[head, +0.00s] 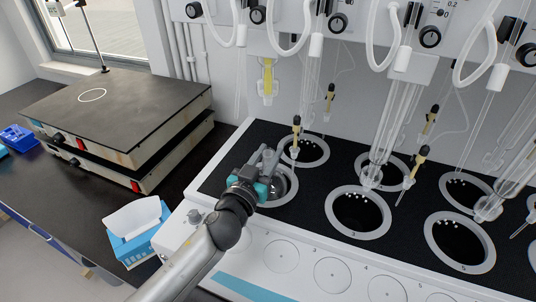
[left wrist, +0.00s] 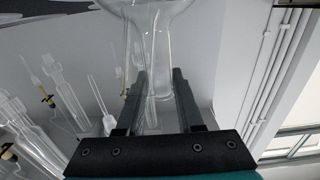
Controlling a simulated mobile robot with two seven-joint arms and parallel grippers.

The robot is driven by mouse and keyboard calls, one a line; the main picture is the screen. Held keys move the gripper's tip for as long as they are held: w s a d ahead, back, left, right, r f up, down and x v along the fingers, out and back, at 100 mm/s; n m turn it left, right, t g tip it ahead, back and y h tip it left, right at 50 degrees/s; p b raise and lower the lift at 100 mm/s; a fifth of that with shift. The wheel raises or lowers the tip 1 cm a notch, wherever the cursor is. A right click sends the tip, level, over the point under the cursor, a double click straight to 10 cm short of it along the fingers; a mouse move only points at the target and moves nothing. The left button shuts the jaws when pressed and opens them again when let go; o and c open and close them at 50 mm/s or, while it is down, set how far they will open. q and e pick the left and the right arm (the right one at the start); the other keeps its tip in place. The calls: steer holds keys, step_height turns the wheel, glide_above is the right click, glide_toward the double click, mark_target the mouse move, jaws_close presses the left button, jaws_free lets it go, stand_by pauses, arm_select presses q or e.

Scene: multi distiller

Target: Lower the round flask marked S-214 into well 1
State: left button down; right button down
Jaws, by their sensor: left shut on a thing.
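My left gripper (head: 268,162) is over the front-left well (head: 290,192) of the black-topped bath. By its place beside the well marked 3, this is well 1; its own number is not readable. In the left wrist view, the gripper (left wrist: 158,95) is shut on the neck of a clear round glass flask (left wrist: 160,50). The flask's round body shows at the top edge of that view and is cut off. No S-214 marking is visible. In the head view the flask is hard to make out against the well, so its depth is unclear. My right gripper is not in view.
Well 3 (head: 359,232) and the well behind (head: 304,163) look empty. A tissue box (head: 132,245) and a stacked hotplate (head: 120,105) stand to the left.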

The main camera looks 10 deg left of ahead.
arm_select(q)
steer(key=shift+f, duration=0.1)
steer(key=shift+c, duration=2.3)
jaws_free()
steer(key=shift+s+a+f, duration=0.1)
steer(key=shift+s, duration=0.45)
steer(key=s+a+b, duration=0.1)
steer(key=s+a, duration=0.1)
steer(key=s, duration=1.2)
steer(key=shift+a, duration=0.35)
